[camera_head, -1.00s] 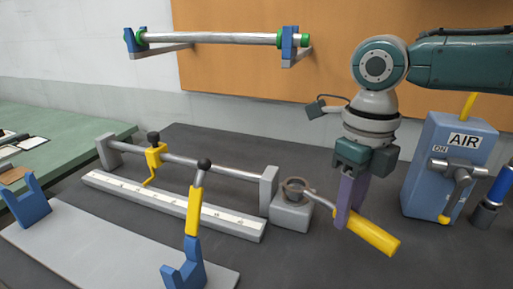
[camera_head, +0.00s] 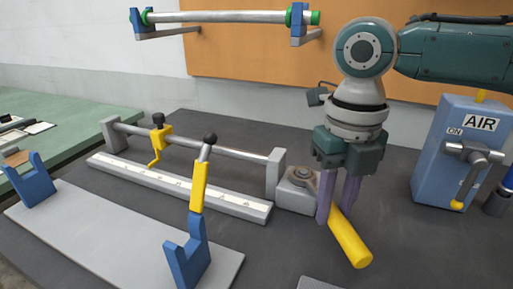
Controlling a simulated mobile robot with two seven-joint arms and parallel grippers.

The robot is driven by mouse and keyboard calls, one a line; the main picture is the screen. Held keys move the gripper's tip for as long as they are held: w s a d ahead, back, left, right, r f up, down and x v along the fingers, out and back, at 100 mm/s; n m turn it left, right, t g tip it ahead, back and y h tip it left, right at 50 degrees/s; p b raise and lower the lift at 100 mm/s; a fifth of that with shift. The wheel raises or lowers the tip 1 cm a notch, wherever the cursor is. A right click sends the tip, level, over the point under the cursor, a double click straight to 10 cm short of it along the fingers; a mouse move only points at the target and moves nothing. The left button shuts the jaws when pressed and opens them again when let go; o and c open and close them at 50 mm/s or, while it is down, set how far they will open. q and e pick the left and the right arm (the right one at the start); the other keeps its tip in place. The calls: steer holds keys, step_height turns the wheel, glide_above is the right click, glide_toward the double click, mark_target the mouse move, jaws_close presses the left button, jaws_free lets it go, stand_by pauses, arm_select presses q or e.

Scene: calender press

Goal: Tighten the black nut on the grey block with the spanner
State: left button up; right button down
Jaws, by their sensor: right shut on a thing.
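The yellow-handled spanner (camera_head: 350,240) is in the grip of my right gripper (camera_head: 335,208), which is shut on it with two purple fingers. The handle sticks out below the fingers, toward the front and a little right. The grey block (camera_head: 293,201) stands just left of the fingers, at the right end of the long rail. The black nut (camera_head: 300,177) is on top of the block, small and dark; a brownish ring surrounds it. The spanner's head and shaft are hard to make out, partly hidden by a finger. My left gripper is not in view.
A yellow lever with a black knob (camera_head: 200,185) stands in front of the rail (camera_head: 190,190). A blue AIR box (camera_head: 450,160) with a grey handle is at the right. A roller (camera_head: 220,16) hangs on the back wall. Dark table lies clear right of the spanner.

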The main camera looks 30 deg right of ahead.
steer(key=shift+w+a+m, duration=0.1)
steer(key=shift+a+m, duration=0.2)
steer(key=shift+a, duration=0.05)
steer(key=shift+w+a+r+m, duration=0.1)
steer(key=shift+a+m, duration=0.15)
steer(key=shift+m, duration=0.05)
steer(key=shift+a+p, duration=0.2)
steer(key=shift+p, duration=0.2)
steer(key=shift+w+a+m+p, duration=0.3)
steer(key=shift+a+m+p, duration=0.15)
steer(key=shift+m, duration=0.25)
steer(key=shift+w+a+m+p, duration=0.5)
steer(key=shift+a+m, duration=0.4)
steer(key=shift+m, duration=0.2)
steer(key=shift+w+a+m, duration=0.55)
steer(key=shift+m, duration=0.15)
steer(key=shift+w+a+m, duration=0.6)
steer(key=shift+w+m, duration=0.2)
steer(key=shift+m, duration=0.3)
steer(key=shift+s+d+n, duration=0.15)
steer(key=shift+s+n, duration=0.05)
steer(key=shift+n, duration=0.1)
steer(key=shift+s+d+n+p, duration=0.3)
steer(key=shift+s+n+p, duration=0.1)
steer(key=shift+p, duration=0.2)
